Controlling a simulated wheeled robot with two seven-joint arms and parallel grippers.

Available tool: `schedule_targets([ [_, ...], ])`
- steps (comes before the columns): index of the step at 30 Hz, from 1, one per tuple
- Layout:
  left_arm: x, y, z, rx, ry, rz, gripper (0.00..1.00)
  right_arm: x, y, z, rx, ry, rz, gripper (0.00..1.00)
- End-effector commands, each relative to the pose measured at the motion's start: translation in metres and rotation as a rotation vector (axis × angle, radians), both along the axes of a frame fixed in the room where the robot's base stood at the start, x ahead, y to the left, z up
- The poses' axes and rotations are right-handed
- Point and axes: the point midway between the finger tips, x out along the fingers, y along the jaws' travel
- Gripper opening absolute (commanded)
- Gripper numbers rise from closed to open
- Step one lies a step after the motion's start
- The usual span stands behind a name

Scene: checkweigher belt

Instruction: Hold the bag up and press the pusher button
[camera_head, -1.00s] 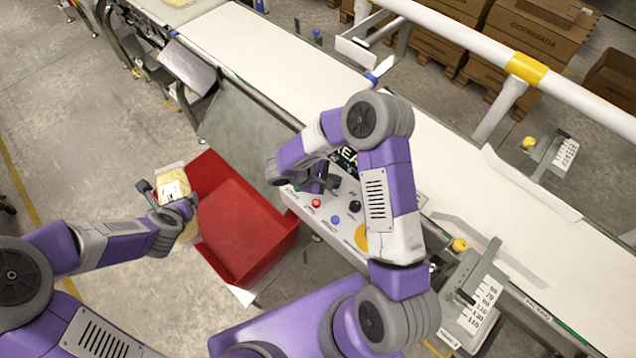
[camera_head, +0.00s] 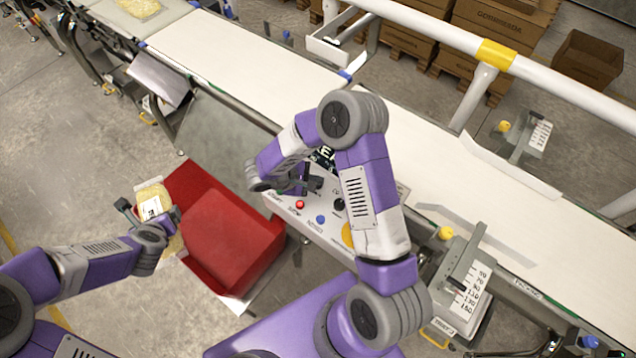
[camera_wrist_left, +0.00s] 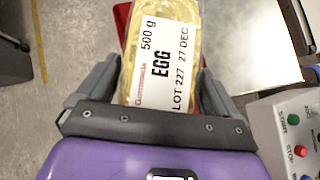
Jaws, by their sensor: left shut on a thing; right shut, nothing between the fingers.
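The bag (camera_head: 153,190) is a clear pack of yellow contents with a white label reading EGG, 500 g. My left gripper (camera_head: 150,212) is shut on it and holds it upright beside the red bin's left side. In the left wrist view the bag (camera_wrist_left: 165,40) stands between the two grey fingers. My right gripper (camera_head: 304,184) is shut and empty, just above the control panel (camera_head: 277,200), behind the red button (camera_head: 299,205). A blue button (camera_head: 320,219) and a partly covered yellow button (camera_head: 348,234) also show. I cannot read which is the pusher button; contact cannot be told.
A red bin (camera_head: 235,235) stands between my left gripper and the panel. The white belt (camera_head: 260,65) runs behind the panel, with another yellow bag (camera_head: 138,7) at its far left. A white guard rail (camera_head: 430,25) and cardboard boxes (camera_head: 495,25) lie beyond.

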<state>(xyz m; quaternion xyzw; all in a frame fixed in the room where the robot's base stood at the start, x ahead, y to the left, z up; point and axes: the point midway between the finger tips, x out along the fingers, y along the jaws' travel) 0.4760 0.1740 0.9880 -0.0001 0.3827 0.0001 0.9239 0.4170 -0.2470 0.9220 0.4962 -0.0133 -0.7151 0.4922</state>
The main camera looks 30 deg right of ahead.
Motion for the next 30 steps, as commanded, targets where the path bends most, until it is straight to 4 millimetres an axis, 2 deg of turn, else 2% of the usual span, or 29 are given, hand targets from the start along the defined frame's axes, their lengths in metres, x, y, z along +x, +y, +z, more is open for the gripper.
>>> schedule_targets([
  [20, 0.001, 0.0, -0.003, 0.0, -0.004, 0.0, 0.41, 0.0, 0.0, -0.004, 0.001, 0.001, 0.0, 0.0],
  [30, 0.001, 0.0, 0.004, 0.0, -0.004, 0.0, 0.41, 0.0, 0.0, 0.012, 0.0, -0.001, 0.001, 0.0],
])
